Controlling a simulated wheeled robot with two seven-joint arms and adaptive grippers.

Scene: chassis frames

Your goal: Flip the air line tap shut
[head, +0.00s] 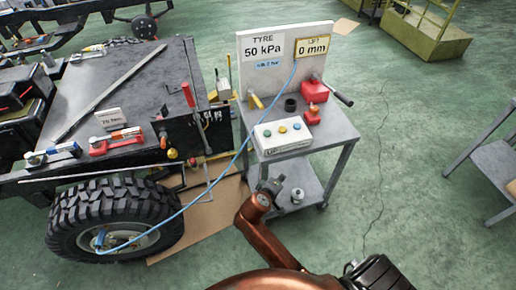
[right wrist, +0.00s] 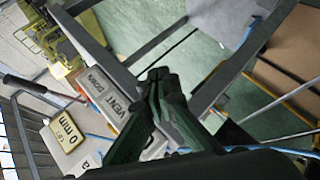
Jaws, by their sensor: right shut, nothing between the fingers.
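A yellow lever (head: 256,100), which looks like the air line tap, stands at the lower left of the white panel (head: 262,78) in the head view. I cannot tell its exact setting. A blue air hose (head: 222,172) runs from the panel down to the truck wheel (head: 115,220). My right gripper (head: 274,184) is low in front of the cart, below and apart from the yellow lever. In the right wrist view its dark fingers (right wrist: 158,74) are shut and empty, beside a grey "VENT DOWN" label (right wrist: 108,97). My left gripper is out of view.
The panel reads "TYRE 50 kPa" and "LIFT 0 mm". On the cart (head: 335,132) are a button box (head: 282,133), a black cup (head: 290,103) and a red unit (head: 314,91) with a black-ended handle. Tools lie on the chassis at left.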

